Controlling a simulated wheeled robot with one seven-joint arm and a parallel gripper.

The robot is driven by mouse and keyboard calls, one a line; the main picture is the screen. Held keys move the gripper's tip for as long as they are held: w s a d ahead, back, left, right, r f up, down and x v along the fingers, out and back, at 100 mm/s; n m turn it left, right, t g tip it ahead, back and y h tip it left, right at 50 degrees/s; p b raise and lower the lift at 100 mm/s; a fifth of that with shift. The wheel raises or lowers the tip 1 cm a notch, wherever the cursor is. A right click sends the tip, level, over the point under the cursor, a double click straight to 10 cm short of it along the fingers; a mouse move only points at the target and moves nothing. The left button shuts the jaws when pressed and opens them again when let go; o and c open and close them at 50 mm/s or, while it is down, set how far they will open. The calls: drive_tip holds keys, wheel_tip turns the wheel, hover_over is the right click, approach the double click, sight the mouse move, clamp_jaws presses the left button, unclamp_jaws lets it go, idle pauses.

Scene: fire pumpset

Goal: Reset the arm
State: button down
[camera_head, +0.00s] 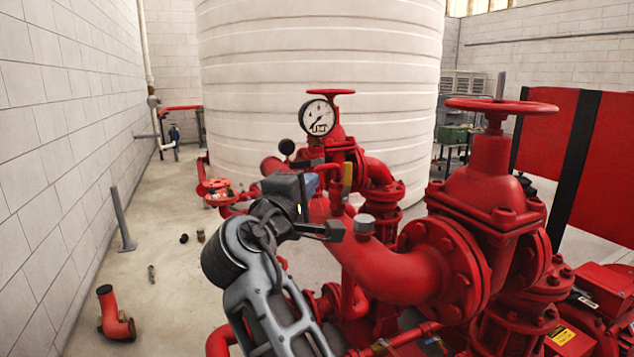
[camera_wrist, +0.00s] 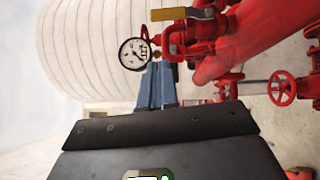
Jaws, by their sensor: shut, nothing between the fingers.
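My arm reaches up from the bottom middle of the head view, bent at a grey and black joint. My gripper (camera_head: 316,182) is in front of the red pipework, and its blue-grey fingers also show in the wrist view (camera_wrist: 157,70). The fingers are together with nothing between them. A round white pressure gauge (camera_head: 318,117) stands behind and above the gripper. In the wrist view the gauge (camera_wrist: 133,54) is just left of the fingertips. I cannot tell whether the fingers touch any pipe.
Red pump pipes (camera_head: 395,270) and a large valve with a handwheel (camera_head: 500,106) fill the right. A yellow lever (camera_head: 347,175) is close to the gripper. A white tank (camera_head: 320,50) stands behind. A loose red elbow (camera_head: 116,315) lies on the left floor, which is mostly open.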

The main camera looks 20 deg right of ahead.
drive_tip(key=b+v, duration=0.1)
drive_tip(key=v, duration=0.5)
drive_tip(key=s+d+f+n+t+y, duration=0.1)
drive_tip(key=s+f+y, duration=0.2)
drive_tip(key=f, duration=0.6)
drive_tip(key=s+d+f+n+t+y, duration=0.1)
drive_tip(key=s+f+y, duration=0.15)
drive_tip(key=f, duration=0.55)
drive_tip(key=s+f+y, duration=0.5)
drive_tip(key=s+f, duration=0.7)
drive_tip(key=s, duration=0.2)
drive_tip(key=s+f+m+g+y, duration=0.1)
drive_tip(key=s+m, duration=0.1)
drive_tip(key=s, duration=0.6)
drive_tip(key=s+f+m+y, duration=0.1)
drive_tip(key=s+m+y, duration=0.15)
drive_tip(key=s, duration=0.45)
drive_tip(key=s+d+r+m, duration=0.1)
drive_tip(key=s+r+m, duration=0.6)
drive_tip(key=s, duration=0.7)
drive_tip(key=shift+s+d+r+t+h, duration=0.2)
drive_tip(key=shift+d+r+t+h, duration=0.15)
drive_tip(key=shift+r, duration=0.3)
